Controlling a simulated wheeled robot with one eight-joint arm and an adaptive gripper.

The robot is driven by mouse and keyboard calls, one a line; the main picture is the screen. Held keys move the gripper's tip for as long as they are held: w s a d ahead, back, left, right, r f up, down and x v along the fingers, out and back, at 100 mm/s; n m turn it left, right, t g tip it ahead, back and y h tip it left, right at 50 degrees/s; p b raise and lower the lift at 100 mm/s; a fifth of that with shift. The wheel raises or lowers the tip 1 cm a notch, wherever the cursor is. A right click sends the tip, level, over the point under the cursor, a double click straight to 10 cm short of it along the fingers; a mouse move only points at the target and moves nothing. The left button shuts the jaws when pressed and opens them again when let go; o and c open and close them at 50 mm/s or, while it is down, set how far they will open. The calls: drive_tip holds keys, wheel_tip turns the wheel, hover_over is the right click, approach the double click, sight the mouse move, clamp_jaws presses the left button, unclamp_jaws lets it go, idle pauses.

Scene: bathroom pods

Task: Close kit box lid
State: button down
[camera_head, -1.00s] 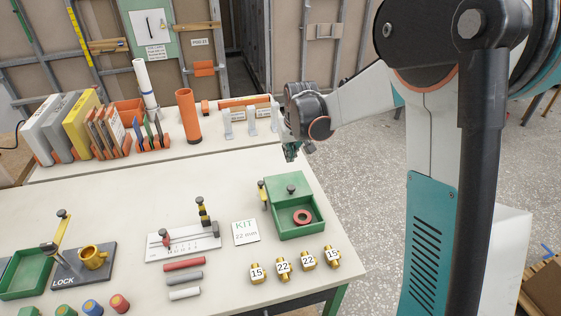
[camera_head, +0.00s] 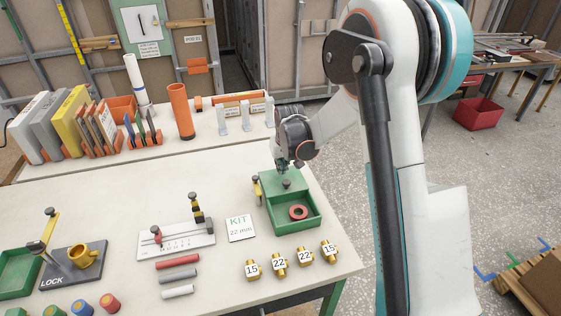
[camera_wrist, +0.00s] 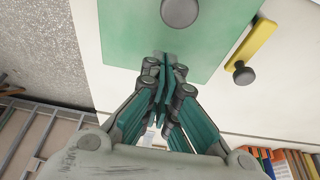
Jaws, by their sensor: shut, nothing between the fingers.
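The green kit box (camera_head: 314,222) stands near the right end of the front table. Its green lid (camera_head: 272,188), with a dark round knob (camera_head: 286,183), covers the back part of the box. The front part is open and a red ring (camera_head: 298,212) lies inside. My gripper (camera_head: 282,167) is shut and empty at the lid's back edge. In the wrist view, my fingertips (camera_wrist: 166,58) overlap the edge of the green lid (camera_wrist: 125,35), below its knob (camera_wrist: 180,12). I cannot tell whether they touch it. A yellow latch arm (camera_wrist: 258,42) with a dark knob is beside the box.
A KIT 22 mm card (camera_head: 240,228) lies left of the box. Several numbered brass fittings (camera_head: 279,259) stand in front. A white gauge plate (camera_head: 176,240) is further left. White brackets (camera_head: 246,115) and an orange tube (camera_head: 182,112) stand on the back table.

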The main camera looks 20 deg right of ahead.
drive_tip(key=shift+s+r, duration=0.1)
drive_tip(key=shift+s, duration=1.2)
drive_tip(key=s+b, duration=0.1)
drive_tip(key=s, duration=1.1)
drive_tip(key=shift+s, duration=0.15)
